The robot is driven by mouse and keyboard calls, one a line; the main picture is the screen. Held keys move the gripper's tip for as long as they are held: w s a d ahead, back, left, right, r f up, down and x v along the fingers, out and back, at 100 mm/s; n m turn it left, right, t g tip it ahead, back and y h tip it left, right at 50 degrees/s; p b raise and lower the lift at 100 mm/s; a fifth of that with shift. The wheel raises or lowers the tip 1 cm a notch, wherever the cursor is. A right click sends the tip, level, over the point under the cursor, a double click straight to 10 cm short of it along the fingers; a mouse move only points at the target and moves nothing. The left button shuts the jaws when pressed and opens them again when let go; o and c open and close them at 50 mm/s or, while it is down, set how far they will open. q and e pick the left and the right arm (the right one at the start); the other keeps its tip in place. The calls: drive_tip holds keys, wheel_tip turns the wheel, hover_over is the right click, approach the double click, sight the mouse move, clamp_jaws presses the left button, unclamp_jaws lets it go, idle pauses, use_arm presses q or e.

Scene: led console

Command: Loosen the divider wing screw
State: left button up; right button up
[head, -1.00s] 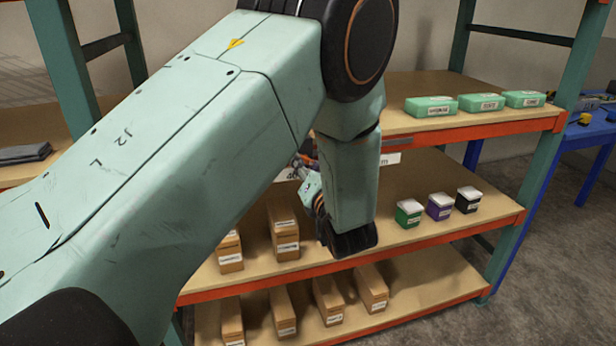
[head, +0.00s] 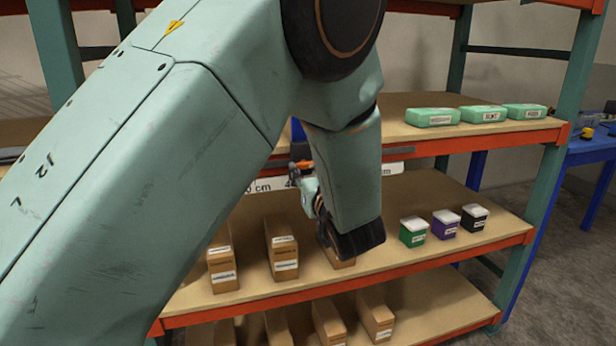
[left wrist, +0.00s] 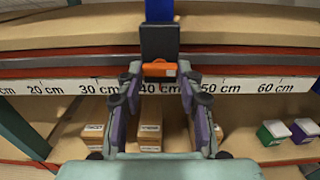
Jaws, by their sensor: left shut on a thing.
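The orange wing screw (left wrist: 160,70) sits at the bottom of a black clamp (left wrist: 159,41) on a blue divider (left wrist: 159,9) at the shelf's front edge, by the 40 cm mark. My left gripper (left wrist: 159,76) has its two fingers on either side of the wing screw and is shut on it. In the head view the wing screw (head: 303,166) shows small and partly hidden beside my left gripper (head: 309,182). My left arm covers much of that view and hides most of the divider. My right gripper is not in view.
A white centimetre ruler strip (left wrist: 57,87) runs along the shelf edge. Green boxes (head: 483,114) stand on the upper shelf. Brown cartons (head: 283,258) and small green, purple and black boxes (head: 445,224) stand below. A blue table (head: 590,152) is at right.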

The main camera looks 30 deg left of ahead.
use_arm(q)
drive_tip(key=shift+w+r, duration=0.1)
drive_tip(key=shift+r, duration=0.1)
drive_tip(key=o, duration=1.2)
drive_tip(key=shift+f, duration=0.15)
wheel_tip(320, 180, up, 10)
drive_tip(key=shift+r, duration=0.1)
idle(0.3)
